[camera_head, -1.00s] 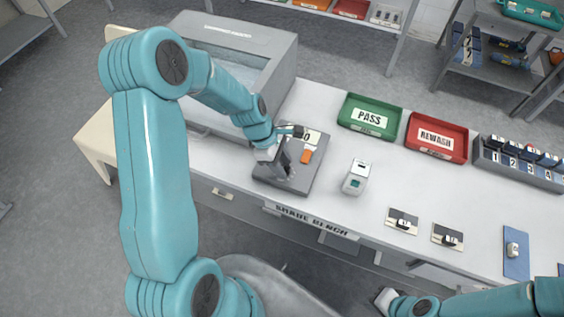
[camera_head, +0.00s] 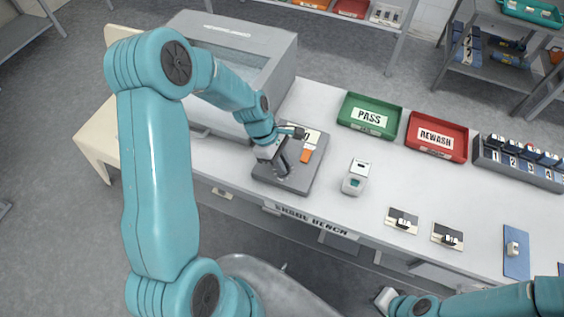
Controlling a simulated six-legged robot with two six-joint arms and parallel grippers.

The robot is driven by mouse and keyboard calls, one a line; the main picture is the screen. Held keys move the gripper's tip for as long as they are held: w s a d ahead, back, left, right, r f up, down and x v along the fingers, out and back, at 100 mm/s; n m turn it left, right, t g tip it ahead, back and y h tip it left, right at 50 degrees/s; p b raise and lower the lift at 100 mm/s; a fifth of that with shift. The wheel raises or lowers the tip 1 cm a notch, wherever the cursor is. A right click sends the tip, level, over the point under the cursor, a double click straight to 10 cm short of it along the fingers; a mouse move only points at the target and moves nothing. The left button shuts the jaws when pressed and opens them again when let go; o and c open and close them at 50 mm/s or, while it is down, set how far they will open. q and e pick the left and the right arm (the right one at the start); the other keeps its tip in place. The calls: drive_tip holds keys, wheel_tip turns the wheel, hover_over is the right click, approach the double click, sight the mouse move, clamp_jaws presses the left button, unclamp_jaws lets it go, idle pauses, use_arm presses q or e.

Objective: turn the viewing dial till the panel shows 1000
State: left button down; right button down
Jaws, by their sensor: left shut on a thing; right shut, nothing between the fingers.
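The grey panel box (camera_head: 306,177) lies on the bench near its left end. Its white display (camera_head: 313,138) is partly covered by my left gripper, so I cannot read the full number; a "0" shows at its right part. An orange piece (camera_head: 306,156) sits on the box just below the display. My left gripper (camera_head: 284,172) is over the left part of the box, shut on what seems to be the viewing dial, which the fingers hide. My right gripper (camera_head: 384,299) is low in front of the bench, shut and empty.
A grey washer tank (camera_head: 285,75) stands behind the box. A white handheld device (camera_head: 355,178) stands right of it. Green PASS (camera_head: 371,103) and red REWASH (camera_head: 442,126) trays lie at the back. Two small cards (camera_head: 402,220) and a blue mat (camera_head: 516,264) lie at front right.

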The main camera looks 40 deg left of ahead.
use_arm(q)
drive_tip(key=m, duration=0.1)
drive_tip(key=m+g, duration=0.1)
drive_tip(key=m, duration=0.2)
drive_tip(key=shift+w+g+b, duration=0.25)
drive_tip(key=shift+g+b, duration=0.05)
drive_tip(key=shift+b, duration=0.1)
drive_tip(key=m+g+b, duration=0.1)
drive_tip(key=m, duration=0.3)
drive_tip(key=shift+w+y, duration=0.1)
drive_tip(key=shift+y, duration=0.3)
drive_tip(key=m, duration=0.2)
drive_tip(key=m+g+y+b, duration=0.1)
drive_tip(key=m, duration=0.1)
drive_tip(key=shift+r+m+g, duration=0.1)
drive_tip(key=shift+m+g, duration=0.2)
drive_tip(key=shift+w+d+m+g+y+b, duration=0.1)
drive_tip(key=shift+m+g+y+b, duration=0.4)
drive_tip(key=shift+m, duration=1.1)
drive_tip(key=c, duration=1.1)
unclamp_jaws()
